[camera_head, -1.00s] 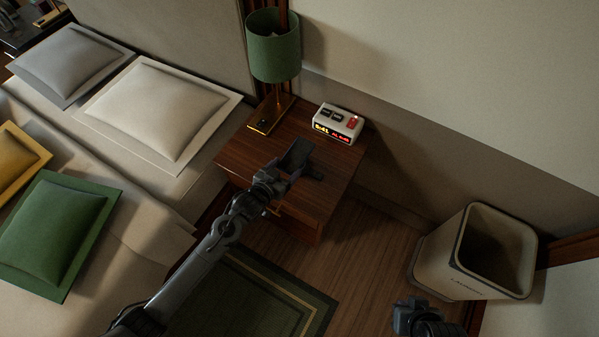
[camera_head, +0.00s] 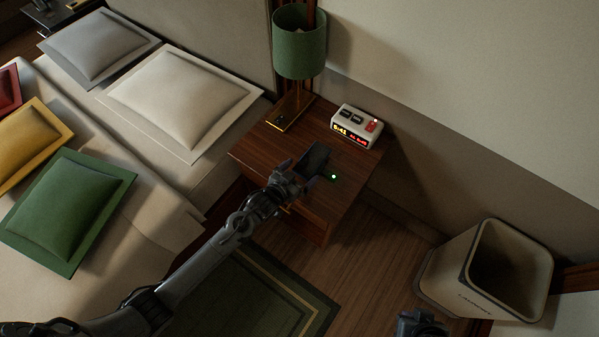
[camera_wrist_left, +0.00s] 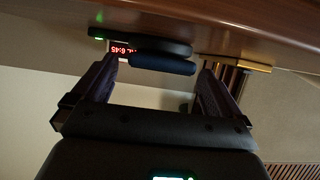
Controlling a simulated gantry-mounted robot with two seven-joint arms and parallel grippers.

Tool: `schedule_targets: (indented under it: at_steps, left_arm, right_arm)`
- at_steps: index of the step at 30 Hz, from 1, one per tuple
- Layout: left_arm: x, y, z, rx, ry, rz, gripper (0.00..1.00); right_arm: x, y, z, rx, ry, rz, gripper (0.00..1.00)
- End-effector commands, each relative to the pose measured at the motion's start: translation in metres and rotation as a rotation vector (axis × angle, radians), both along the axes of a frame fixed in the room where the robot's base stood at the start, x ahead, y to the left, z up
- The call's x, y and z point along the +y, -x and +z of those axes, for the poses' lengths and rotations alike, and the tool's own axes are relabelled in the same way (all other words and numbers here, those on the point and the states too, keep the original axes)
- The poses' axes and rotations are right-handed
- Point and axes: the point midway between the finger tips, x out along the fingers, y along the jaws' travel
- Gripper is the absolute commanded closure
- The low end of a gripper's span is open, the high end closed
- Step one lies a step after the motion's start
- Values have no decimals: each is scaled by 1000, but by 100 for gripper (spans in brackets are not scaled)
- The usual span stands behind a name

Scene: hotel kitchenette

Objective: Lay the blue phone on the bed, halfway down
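The phone (camera_head: 314,157) looks dark, nearly black, in the head view. In the left wrist view its dark blue edge (camera_wrist_left: 163,64) lies between my fingertips, close against a dark pad (camera_wrist_left: 146,48) with a green light. My left gripper (camera_head: 303,172) is at the nightstand's near side, fingers on either side of the phone. In the wrist view the gripper (camera_wrist_left: 160,75) is open, with small gaps beside the phone. The bed (camera_head: 152,225) is at the left. My right gripper (camera_head: 421,324) is at the bottom edge, partly cut off; its fingers are unclear.
A green lamp (camera_head: 299,43) and a white alarm clock (camera_head: 357,126) stand on the wooden nightstand (camera_head: 262,146), behind the gripper. Pillows and cushions cover the bed's head end. A bin (camera_head: 455,275) stands at the right. A dark green rug (camera_head: 235,290) lies below my left arm.

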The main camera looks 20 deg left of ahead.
Motion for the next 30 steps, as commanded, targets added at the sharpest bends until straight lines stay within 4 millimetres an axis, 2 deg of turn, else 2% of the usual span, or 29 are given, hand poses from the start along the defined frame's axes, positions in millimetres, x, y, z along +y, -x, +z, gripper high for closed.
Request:
schedule_targets:
  at_steps: [5, 11, 12, 20, 25, 30]
  left_arm:
    - [0, 0, -1, 0, 0, 0, 0]
    - [0, 0, -8, -2, 0, 0, 0]
    - [2, 6, 1, 0, 0, 0, 0]
    - [14, 51, 18, 3, -1, 0, 0]
    - [20, 76, 27, 1, 0, 0, 0]
    - [25, 91, 33, 0, 0, 0, 0]
  right_arm:
    - [1, 0, -1, 0, -3, -2, 100]
    - [1, 0, -15, 0, -7, -4, 100]
    - [2, 0, -5, 3, -6, -5, 100]
    - [2, 0, 24, -3, -8, -5, 100]
    - [2, 0, 31, -3, -8, -5, 100]
    - [1, 0, 35, -1, -6, -3, 100]
